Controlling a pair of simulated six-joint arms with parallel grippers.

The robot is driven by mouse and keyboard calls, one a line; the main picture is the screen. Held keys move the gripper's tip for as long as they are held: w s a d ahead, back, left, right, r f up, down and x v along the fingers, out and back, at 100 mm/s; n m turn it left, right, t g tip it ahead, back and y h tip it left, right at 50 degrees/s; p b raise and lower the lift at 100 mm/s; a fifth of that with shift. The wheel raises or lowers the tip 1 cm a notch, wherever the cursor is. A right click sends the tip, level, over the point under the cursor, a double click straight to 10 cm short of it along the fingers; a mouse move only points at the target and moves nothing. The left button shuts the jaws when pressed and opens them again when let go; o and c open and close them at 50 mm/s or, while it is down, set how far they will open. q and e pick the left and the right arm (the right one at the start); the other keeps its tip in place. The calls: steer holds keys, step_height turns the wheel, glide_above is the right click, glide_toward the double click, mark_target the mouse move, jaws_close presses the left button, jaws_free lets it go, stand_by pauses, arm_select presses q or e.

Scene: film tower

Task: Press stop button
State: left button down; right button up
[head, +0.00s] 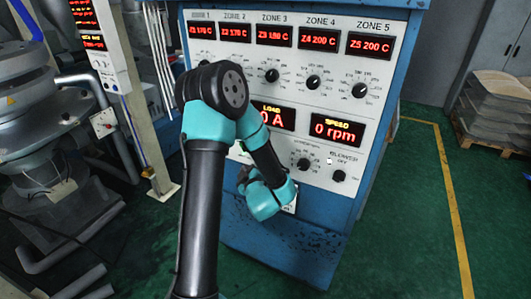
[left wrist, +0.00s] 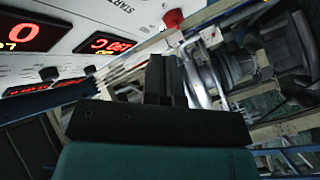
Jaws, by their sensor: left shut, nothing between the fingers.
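A red button (left wrist: 173,18) shows at the top of the left wrist view, at the edge of a white panel face. A START label is printed beside it. In the head view I cannot make out this button; my left arm covers part of the panel. My left gripper (left wrist: 166,62) is shut and empty, its dark fingertips below the red button in the wrist picture, apart from it as far as I can see. In the head view the gripper (head: 243,179) is a dark shape by the lower left of the panel, partly hidden by my wrist.
The blue control cabinet (head: 285,240) carries a white panel with zone displays, knobs, a load display and a speed display (head: 335,130) reading 0 rpm. A post with another control box (head: 100,45) and machinery stand at left. Green floor is free at right, before stacked sheets (head: 497,105).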

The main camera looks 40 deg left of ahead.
arm_select(q)
steer(key=shift+w, duration=0.1)
steer(key=w+a, duration=0.2)
steer(key=w, duration=0.6)
steer(key=shift+w+a, duration=0.15)
steer(key=shift+a, duration=0.15)
steer(key=shift+w, duration=0.1)
stand_by(1.9)
steer(key=shift+w+a, duration=0.15)
steer(key=shift+w, duration=0.15)
steer(key=shift+w+a, duration=0.1)
steer(key=shift+w, duration=0.25)
stand_by(0.7)
steer(key=shift+s, duration=0.1)
steer(key=shift+s+d, duration=0.25)
steer(key=shift+s, duration=0.45)
steer(key=shift+s, duration=0.1)
